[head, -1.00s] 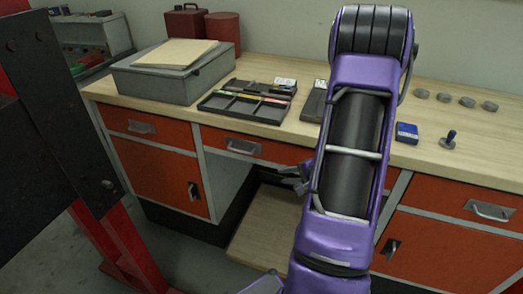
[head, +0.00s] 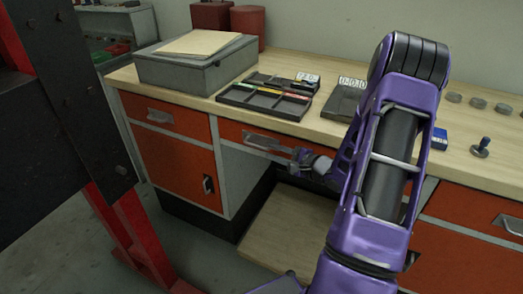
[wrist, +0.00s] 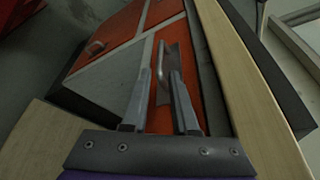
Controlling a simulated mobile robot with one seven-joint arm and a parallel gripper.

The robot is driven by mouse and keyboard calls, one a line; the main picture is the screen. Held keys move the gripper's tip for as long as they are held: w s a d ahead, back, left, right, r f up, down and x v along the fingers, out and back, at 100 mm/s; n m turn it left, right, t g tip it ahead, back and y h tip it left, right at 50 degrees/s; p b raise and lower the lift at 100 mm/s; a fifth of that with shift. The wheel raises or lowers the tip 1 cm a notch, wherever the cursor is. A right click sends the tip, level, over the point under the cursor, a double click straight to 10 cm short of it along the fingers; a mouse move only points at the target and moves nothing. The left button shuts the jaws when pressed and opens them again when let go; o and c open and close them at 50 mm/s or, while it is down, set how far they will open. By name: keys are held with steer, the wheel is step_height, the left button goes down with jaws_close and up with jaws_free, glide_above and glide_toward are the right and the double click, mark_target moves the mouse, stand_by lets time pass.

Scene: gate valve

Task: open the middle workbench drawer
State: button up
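The middle workbench drawer (head: 238,131) has an orange front below the worktop and looks shut in the head view. Its metal bar handle (head: 268,142) is in view, just left of my gripper (head: 298,156). In the wrist view, the drawer front (wrist: 164,122) lies ahead, with the handle (wrist: 160,68) lined up between my two fingertips (wrist: 161,76). The fingers are apart with a gap between them and are not closed on the handle. I cannot tell whether they touch it. My arm hides the right part of the drawer.
The worktop (head: 440,172) carries a grey box (head: 180,72), a black tray (head: 260,100) and a blue block (head: 439,139). A left drawer (head: 165,115) and cabinet door (head: 182,165) stand beside the open knee space. A dark panel on a red frame (head: 120,225) stands at left.

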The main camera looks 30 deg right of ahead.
mark_target(262, 148)
steer(key=x, duration=0.6)
steer(key=shift+b, duration=0.4)
jaws_close()
steer(key=shift+s, duration=0.1)
stand_by(0.8)
